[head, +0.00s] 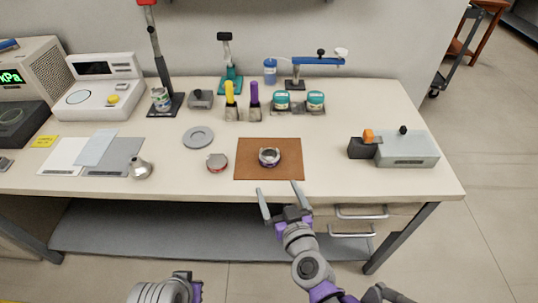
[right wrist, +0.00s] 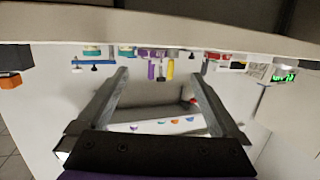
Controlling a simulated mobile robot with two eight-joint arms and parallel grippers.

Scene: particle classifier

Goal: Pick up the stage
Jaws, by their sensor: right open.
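A dark round ring-shaped piece with a pale centre, which looks like the stage (head: 269,157), sits on a brown square mat (head: 250,173) at the middle front of the bench. A low round piece with a reddish side (head: 217,163) stands left of the mat, and a flat grey disc (head: 198,137) lies behind that; I cannot tell for sure which is the stage. My right gripper (head: 281,192) is open and empty, just in front of the bench edge and the mat. Its spread fingers also show in the right wrist view (right wrist: 158,78).
Behind the mat stand yellow (head: 230,93) and purple (head: 254,95) handled tools and teal-lidded jars (head: 281,101). A grey box (head: 408,150) is at the right. A silver funnel-like piece (head: 140,169) and sheets are at the left. The bench is clear around the mat's right.

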